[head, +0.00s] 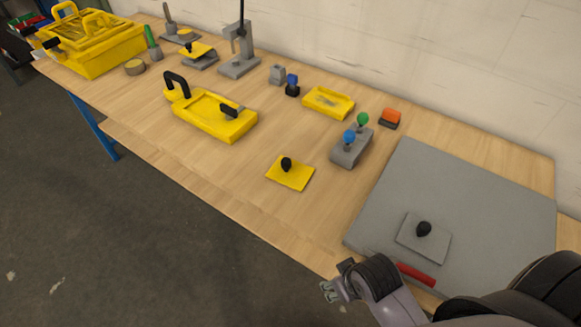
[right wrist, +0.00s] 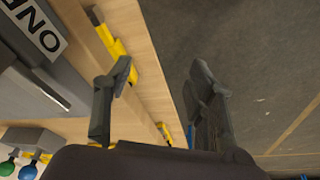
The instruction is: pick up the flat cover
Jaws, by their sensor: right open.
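Two thin plates with black knobs are in the head view, and I cannot tell which is the flat cover. A yellow plate (head: 284,178) lies flat on the bench near its front edge. A grey plate (head: 432,247) lies on the large grey slab (head: 455,190) at the right. My right gripper (head: 331,291) is at the bottom of the head view, by the bench's front edge, left of the red bar and apart from both plates. In the right wrist view its fingers (right wrist: 163,70) are spread with nothing between them. My left gripper is not in view.
A red bar (head: 416,275) lies at the slab's front edge. A yellow handled tray (head: 215,115) is further left. Bare bench (head: 225,180) shows left of the yellow plate.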

